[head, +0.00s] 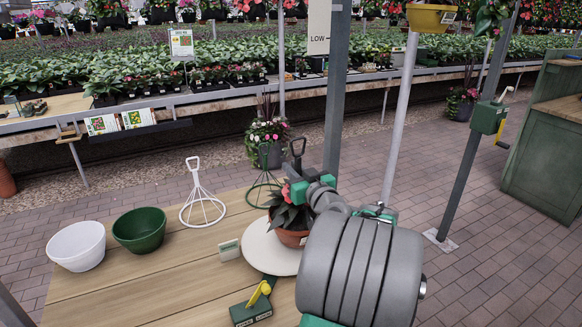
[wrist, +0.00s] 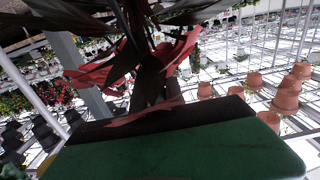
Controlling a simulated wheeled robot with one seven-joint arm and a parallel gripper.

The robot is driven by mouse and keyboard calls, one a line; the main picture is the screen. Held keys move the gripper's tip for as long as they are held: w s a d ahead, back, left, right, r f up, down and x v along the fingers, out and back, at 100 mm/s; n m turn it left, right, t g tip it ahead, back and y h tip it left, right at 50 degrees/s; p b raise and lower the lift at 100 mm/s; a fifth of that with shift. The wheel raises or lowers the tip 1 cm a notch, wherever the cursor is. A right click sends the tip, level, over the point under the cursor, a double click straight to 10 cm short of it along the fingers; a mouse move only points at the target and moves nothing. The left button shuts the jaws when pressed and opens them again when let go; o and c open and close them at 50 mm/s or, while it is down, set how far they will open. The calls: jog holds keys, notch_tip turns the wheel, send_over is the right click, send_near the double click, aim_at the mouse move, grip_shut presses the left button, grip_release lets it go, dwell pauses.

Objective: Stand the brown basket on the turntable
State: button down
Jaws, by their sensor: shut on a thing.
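The brown basket (head: 292,238) holds a leafy plant with pink-red flowers. It appears upright over the back right part of the round cream turntable (head: 262,252). I cannot tell whether its base touches the disc. A dark brown hanger handle (head: 298,146) rises above the plant. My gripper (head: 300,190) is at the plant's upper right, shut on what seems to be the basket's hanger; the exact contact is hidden. In the wrist view, dark leaves and red petals (wrist: 130,65) fill the space beyond a green gripper part (wrist: 185,150).
A white bowl (head: 76,246) and a green bowl (head: 139,230) stand left on the wooden table (head: 120,290). A white wire hanger (head: 202,205) and a green wire hanger (head: 263,188) stand behind. A small sign (head: 229,250) and a yellow-handled green box (head: 252,308) flank the turntable.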

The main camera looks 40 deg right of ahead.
jog(key=shift+f, duration=0.9)
jog(key=shift+f+b, duration=0.2)
jog(key=shift+b, duration=0.25)
jog(key=c, duration=1.4)
grip_release()
jog(key=shift+f, duration=0.1)
